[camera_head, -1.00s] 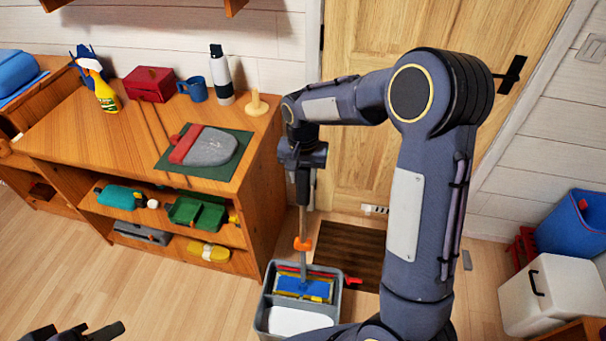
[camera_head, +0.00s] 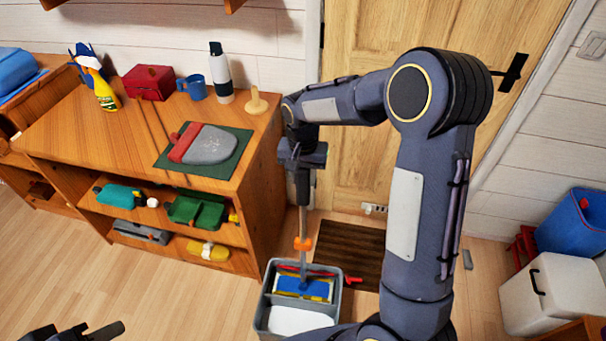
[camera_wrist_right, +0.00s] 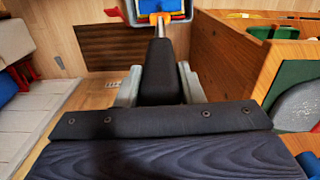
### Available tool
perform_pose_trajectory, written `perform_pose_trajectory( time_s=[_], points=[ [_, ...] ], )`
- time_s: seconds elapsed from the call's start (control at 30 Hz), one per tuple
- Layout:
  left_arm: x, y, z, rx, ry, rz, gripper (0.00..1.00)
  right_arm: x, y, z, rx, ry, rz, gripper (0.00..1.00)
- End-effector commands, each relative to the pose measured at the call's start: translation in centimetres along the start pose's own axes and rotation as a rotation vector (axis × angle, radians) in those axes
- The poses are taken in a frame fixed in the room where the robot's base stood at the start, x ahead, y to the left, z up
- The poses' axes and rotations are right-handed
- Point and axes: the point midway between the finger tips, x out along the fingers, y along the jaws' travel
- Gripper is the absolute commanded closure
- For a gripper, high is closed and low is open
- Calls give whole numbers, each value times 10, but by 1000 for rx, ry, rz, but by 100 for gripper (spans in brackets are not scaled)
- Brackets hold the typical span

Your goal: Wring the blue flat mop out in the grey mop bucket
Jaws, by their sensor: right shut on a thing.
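The blue flat mop (camera_head: 301,287) has its blue head down in the back part of the grey mop bucket (camera_head: 262,318). Its handle stands nearly upright, with an orange piece partway down. My right gripper (camera_head: 302,196) is shut on the dark upper part of the mop handle, above the bucket. In the right wrist view the fingers (camera_wrist_right: 158,88) sit on both sides of the dark handle grip, and the bucket (camera_wrist_right: 116,12) shows at the top edge. A red lever (camera_head: 353,280) is at the bucket's right rim. My left gripper (camera_head: 95,333) is only partly in view at the bottom left.
A wooden shelf unit (camera_head: 262,200) stands close left of the bucket. On top are a dustpan (camera_head: 207,146), spray bottle, red box and blue mug. A dark mat (camera_head: 350,250) lies behind the bucket by the door. A white bin (camera_head: 548,292) and blue bin stand at the right.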

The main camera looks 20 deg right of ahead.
Motion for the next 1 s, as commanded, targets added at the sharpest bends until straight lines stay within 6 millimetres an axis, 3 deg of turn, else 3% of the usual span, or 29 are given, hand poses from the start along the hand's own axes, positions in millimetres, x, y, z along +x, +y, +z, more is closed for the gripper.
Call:
perform_pose_trajectory(
  time_s=[0.17,0.2,0.37,0.67,1.0],
  points=[
    [2,-1,1,0,0,0,64,3,0,0,0,2,-1,100],
    [2,-1,1,0,0,0,64,2,0,0,0,2,-2,60],
    [2,-1,1,0,0,0,64,2,0,0,0,1,-1,40],
    [2,-1,1,0,0,0,64,1,0,0,0,-1,1,40],
    [4,-2,2,0,0,0,64,-50,-1,0,0,4,-3,40]
  ],
)
